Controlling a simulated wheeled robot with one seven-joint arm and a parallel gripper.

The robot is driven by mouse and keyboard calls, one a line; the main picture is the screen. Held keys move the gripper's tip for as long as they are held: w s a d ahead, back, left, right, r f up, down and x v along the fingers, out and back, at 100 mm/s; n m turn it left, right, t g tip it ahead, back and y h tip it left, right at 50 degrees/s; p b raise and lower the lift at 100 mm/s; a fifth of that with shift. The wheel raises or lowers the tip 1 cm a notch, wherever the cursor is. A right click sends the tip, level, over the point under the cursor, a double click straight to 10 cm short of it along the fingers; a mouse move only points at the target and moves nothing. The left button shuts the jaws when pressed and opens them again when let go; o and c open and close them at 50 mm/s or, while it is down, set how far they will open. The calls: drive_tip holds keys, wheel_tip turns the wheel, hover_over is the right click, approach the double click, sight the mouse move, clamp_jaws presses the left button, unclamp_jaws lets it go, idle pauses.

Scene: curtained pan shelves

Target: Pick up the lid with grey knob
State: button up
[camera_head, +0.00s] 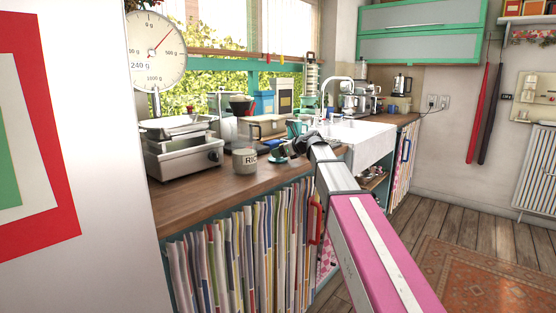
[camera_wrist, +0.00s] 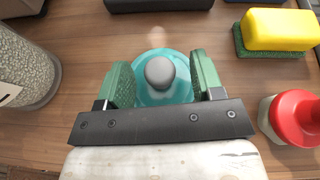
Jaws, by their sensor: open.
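The lid with the grey knob (camera_wrist: 152,91) is a round teal lid with a rounded grey knob (camera_wrist: 160,72). It shows in the middle of the wrist view, over the wooden counter. My gripper (camera_wrist: 162,75) is open, with its two green-padded fingers on either side of the knob and a gap on each side. The fingers overlap the lid's left and right edges in this view; I cannot tell whether they touch it. In the head view my gripper (camera_head: 278,154) is small, low over the counter beside the sink, and the lid is hard to make out there.
A speckled jar (camera_wrist: 25,72) stands left of the lid; it is also in the head view (camera_head: 245,161). A yellow and green sponge (camera_wrist: 280,30) and a red-topped container (camera_wrist: 294,117) lie to the right. A dark object (camera_wrist: 158,5) is behind. The sink (camera_head: 362,139) is beyond my arm.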

drive_tip(key=c, duration=1)
